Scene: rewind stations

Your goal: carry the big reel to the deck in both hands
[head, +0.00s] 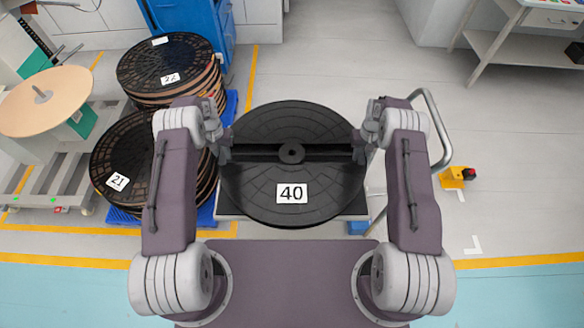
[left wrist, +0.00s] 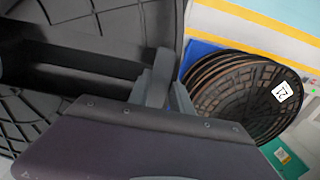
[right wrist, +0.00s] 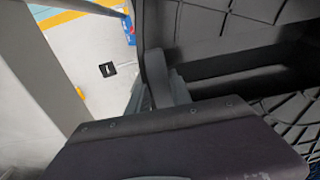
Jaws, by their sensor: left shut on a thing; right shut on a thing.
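The big reel is a black disc with a white label "40" and a small centre hub (head: 265,190). It lies flat in front of my body in the head view. My left gripper (head: 224,148) is shut on its left rim, and my right gripper (head: 360,148) is shut on its right rim, at the ends of a dark slot across the reel. The reel also fills the left of the left wrist view (left wrist: 90,20) and the right of the right wrist view (right wrist: 230,35). A dark flat surface with a light edge (head: 350,210) shows under the reel; I cannot tell whether they touch.
Two stacks of black reels, labelled "22" (head: 180,55) and "21" (head: 125,150), stand on blue pallets at the left. A machine with a tan disc (head: 45,100) is further left. A bent grey handle rail (head: 440,130) stands at the right. Open floor (head: 520,170) lies at the right.

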